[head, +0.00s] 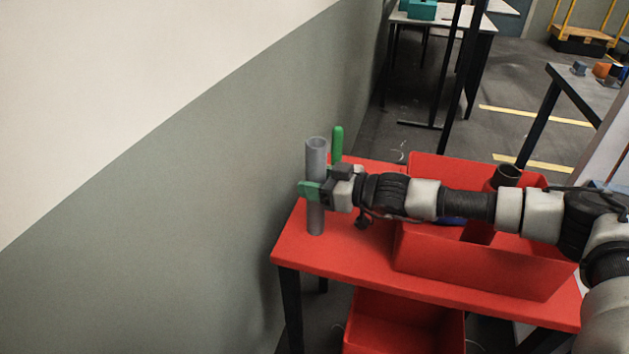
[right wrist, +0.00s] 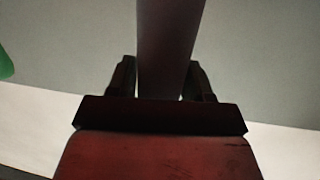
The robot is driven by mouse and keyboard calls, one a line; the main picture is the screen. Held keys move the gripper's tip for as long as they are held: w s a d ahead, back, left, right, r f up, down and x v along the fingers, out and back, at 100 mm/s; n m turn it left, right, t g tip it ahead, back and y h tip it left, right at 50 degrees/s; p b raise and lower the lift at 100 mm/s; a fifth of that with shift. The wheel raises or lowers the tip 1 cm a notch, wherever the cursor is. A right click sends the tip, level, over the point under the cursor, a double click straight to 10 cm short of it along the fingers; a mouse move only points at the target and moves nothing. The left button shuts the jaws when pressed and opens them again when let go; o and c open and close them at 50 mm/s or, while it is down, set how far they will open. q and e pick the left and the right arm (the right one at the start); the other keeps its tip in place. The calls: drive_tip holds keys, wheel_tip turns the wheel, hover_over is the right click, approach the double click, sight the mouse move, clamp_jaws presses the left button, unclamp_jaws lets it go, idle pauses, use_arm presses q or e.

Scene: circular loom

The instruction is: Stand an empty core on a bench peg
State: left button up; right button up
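A grey hollow core (head: 316,160) stands upright at the left end of the red bench (head: 345,262). My right gripper (head: 312,190) is shut around its middle. In the right wrist view the core (right wrist: 168,45) lies between the two dark fingers. The core's lower end is at or just above the bench top; I cannot tell whether it touches or whether a peg is inside it. A green upright peg (head: 337,143) stands behind the core, bare at its top and partly hidden by my gripper. My left gripper is not in view.
A red crate (head: 480,268) sits on the bench under my right arm, with a dark tube (head: 508,175) and something blue inside. Another red bin (head: 400,325) is below the bench. A grey and white wall (head: 180,200) runs close along the bench's left end.

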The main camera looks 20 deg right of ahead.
sight(320, 163)
drive_tip(key=o, duration=0.4)
drive_tip(key=shift+c, duration=0.2)
drive_tip(key=shift+r, duration=0.35)
drive_tip(key=r, duration=0.2)
drive_tip(key=d+r, duration=0.1)
drive_tip(key=r, duration=0.1)
drive_tip(key=shift+s+r+p, duration=0.1)
drive_tip(key=shift+s+p, duration=0.25)
use_arm(q)
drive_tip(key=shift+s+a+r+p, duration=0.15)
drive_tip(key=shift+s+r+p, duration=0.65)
drive_tip(key=shift+p, duration=0.2)
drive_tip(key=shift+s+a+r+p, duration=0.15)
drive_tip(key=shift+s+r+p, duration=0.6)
drive_tip(key=shift+p, duration=0.2)
use_arm(e)
drive_tip(key=s+d+r, duration=0.6)
drive_tip(key=s+d, duration=0.1)
drive_tip(key=s, duration=0.1)
drive_tip(key=shift+w, duration=0.1)
